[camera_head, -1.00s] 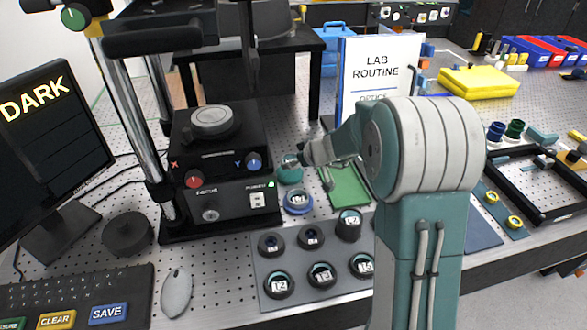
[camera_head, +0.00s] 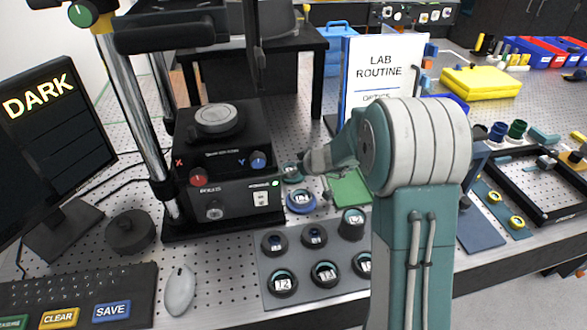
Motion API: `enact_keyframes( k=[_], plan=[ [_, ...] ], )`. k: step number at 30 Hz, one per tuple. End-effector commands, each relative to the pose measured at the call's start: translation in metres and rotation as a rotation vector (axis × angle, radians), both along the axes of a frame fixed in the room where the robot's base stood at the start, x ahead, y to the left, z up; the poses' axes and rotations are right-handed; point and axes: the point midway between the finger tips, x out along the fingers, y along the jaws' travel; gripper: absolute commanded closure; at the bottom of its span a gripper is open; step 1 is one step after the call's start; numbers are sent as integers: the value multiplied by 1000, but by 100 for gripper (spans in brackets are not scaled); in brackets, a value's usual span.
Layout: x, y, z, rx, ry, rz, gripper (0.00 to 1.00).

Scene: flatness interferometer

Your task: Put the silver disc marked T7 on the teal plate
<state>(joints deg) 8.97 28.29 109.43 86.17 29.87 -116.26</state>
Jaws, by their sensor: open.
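My gripper (camera_head: 306,166) is seen from the side, behind my forearm, above the table between the black instrument and the sign. Its jaws are small and partly hidden; it looks open. A small teal round piece (camera_head: 292,174) is beside and below its tip; I cannot tell whether they touch. Several dark round holders with pale, labelled tops stand on a grey mat (camera_head: 267,243) in front, and another sits in a blue ring (camera_head: 301,202). I cannot read T7 on any of them. A silver disc (camera_head: 215,115) lies on top of the instrument, without a readable mark.
The black instrument (camera_head: 222,192) with knobs and a post stands left of my gripper. A monitor (camera_head: 50,125), keyboard (camera_head: 75,298) and mouse (camera_head: 179,290) are at left.

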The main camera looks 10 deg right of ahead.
Motion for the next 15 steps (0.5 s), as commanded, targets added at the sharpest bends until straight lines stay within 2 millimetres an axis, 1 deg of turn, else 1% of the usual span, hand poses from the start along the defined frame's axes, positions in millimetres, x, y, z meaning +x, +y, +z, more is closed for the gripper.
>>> enact_keyframes(
  k=[2, 5, 15],
  plan=[
    [0, -2, 3, -3, -3, -2, 0],
    [-6, -7, 10, -3, -4, -2, 0],
    [-49, -32, 55, -2, -5, -2, 0]
  ],
)
